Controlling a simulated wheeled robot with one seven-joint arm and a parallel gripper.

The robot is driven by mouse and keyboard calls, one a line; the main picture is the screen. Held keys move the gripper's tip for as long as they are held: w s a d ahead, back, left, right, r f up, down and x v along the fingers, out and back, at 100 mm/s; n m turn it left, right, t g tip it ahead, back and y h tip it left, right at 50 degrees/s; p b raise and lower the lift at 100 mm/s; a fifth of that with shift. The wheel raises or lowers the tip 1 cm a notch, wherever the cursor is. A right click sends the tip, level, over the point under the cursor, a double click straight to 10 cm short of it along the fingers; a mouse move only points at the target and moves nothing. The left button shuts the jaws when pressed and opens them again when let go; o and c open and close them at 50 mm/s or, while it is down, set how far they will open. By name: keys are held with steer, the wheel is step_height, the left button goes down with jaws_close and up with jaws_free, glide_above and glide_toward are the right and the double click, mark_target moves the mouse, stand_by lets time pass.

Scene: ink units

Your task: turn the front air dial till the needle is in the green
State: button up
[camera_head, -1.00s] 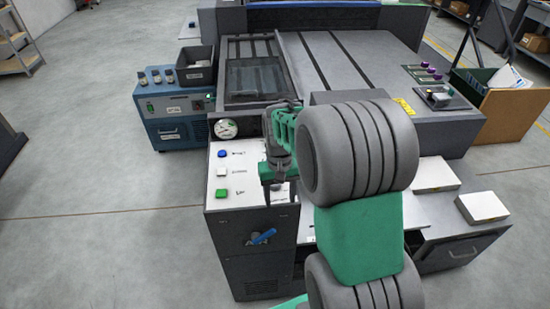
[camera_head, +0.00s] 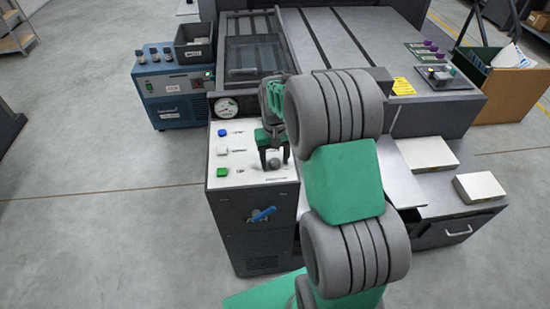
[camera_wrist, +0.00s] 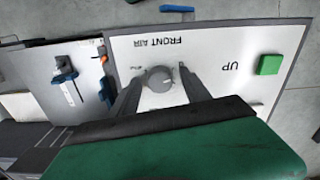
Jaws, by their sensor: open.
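The front air dial is a round grey knob (camera_wrist: 159,79) on the white panel, beside the printed words FRONT AIR in the wrist view. It also shows near the panel's front right corner in the head view (camera_head: 274,163). My gripper (camera_wrist: 161,84) is open, with one dark finger on each side of the dial; I cannot tell whether they touch it. In the head view my gripper (camera_head: 273,157) points down at the panel. The round white gauge (camera_head: 226,107) stands at the panel's back edge; its needle is too small to read against the green.
Blue (camera_head: 222,132), white (camera_head: 222,151) and green (camera_head: 222,171) buttons line the panel's left side. A blue lever (camera_head: 263,214) is on the cabinet front below. A blue unit (camera_head: 172,89) with a dark bin (camera_head: 194,40) stands at left. Floor is clear in front.

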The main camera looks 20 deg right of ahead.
jaws_close()
stand_by(0.5)
steer(key=shift+m, duration=0.3)
steer(key=m+b, duration=0.2)
steer(key=m, duration=0.3)
steer(key=m+b, duration=0.1)
steer(key=m, duration=0.4)
steer(key=m+b, duration=0.1)
steer(key=m, duration=0.4)
steer(key=shift+m, duration=0.4)
steer(key=m, duration=0.5)
steer(key=shift+b, duration=0.4)
steer(key=shift+m, duration=0.4)
